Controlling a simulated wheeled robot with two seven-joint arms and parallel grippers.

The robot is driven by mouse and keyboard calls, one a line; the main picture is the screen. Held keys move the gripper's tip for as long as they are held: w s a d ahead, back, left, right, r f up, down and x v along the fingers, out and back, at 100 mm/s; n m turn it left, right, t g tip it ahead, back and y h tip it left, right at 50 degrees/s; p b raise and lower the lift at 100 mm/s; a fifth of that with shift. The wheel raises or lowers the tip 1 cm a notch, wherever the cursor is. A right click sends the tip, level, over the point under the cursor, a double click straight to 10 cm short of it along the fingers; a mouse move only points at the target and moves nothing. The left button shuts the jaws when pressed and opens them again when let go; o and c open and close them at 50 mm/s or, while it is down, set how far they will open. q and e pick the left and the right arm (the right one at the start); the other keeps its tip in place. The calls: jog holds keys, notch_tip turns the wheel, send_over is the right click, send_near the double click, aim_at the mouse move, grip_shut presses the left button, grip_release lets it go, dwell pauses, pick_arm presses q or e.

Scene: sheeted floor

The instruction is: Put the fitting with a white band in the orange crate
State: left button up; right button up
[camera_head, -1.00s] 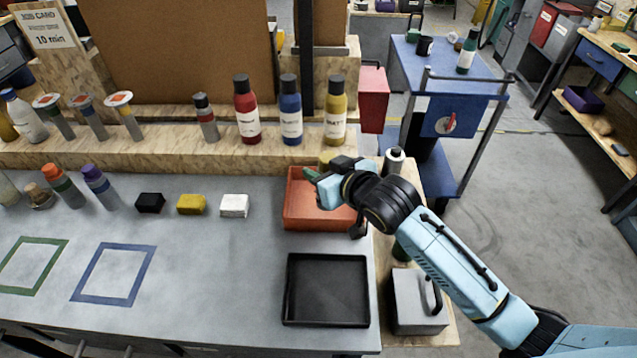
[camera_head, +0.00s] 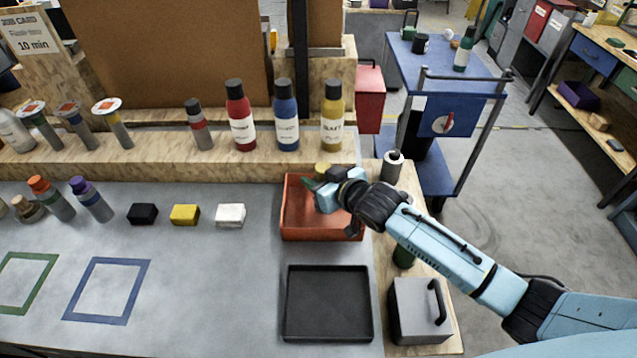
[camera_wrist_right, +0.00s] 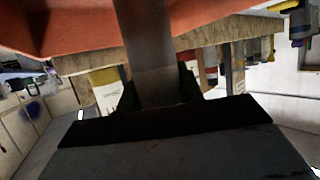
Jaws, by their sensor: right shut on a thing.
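The orange crate (camera_head: 312,234) stands at the right end of the grey bench. My right gripper (camera_head: 313,188) is over the crate's inside and shut. In the right wrist view a grey, straight-sided fitting (camera_wrist_right: 148,45) runs between the fingers (camera_wrist_right: 158,92), with the orange crate (camera_wrist_right: 60,30) beside it at the top left. I cannot make out a white band on the held fitting. In the head view the gripper hides most of it. My left gripper is not in view.
A black tray (camera_head: 328,305) lies in front of the crate. Black, yellow and white blocks (camera_head: 230,216) are to its left. Red, blue and yellow bottles (camera_head: 287,117) stand on the wooden ledge behind. A grey box with a handle (camera_head: 420,311) stands at the right.

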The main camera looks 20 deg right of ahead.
jog(key=shift+f, duration=0.6)
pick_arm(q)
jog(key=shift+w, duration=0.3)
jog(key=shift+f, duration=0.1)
pick_arm(e)
jog(key=shift+f, duration=0.15)
jog(key=o, duration=1.1)
jog(key=shift+f, duration=0.1)
